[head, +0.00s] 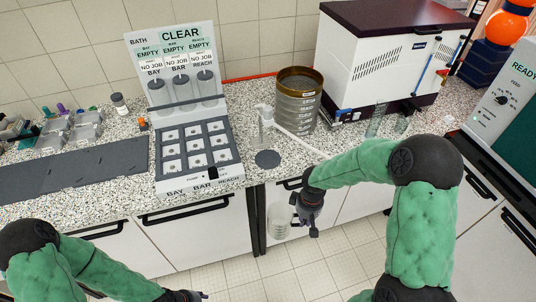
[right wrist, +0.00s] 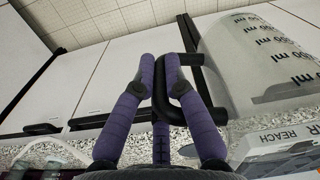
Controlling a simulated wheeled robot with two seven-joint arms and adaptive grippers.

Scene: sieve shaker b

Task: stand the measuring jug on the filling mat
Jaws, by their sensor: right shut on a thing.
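The measuring jug (head: 279,222) is clear with a dark handle. It hangs in the air in front of the counter's cabinet doors, below the worktop edge. My right gripper (head: 305,214) is shut on its handle. In the right wrist view the fingers (right wrist: 160,85) close around the black handle, and the jug's wall (right wrist: 265,60) shows ml marks. A small round dark mat (head: 267,159), which looks like the filling mat, lies bare on the worktop, up and left of the jug. My left gripper (head: 190,296) is at the bottom edge, partly cut off; its opening is unclear.
A white tap-like fitting (head: 265,113) and a stack of sieves (head: 297,98) stand behind the round mat. A labelled rack (head: 197,150) is left of it. Small glass vessels (head: 376,122) stand to the right. A long dark mat (head: 75,170) lies far left.

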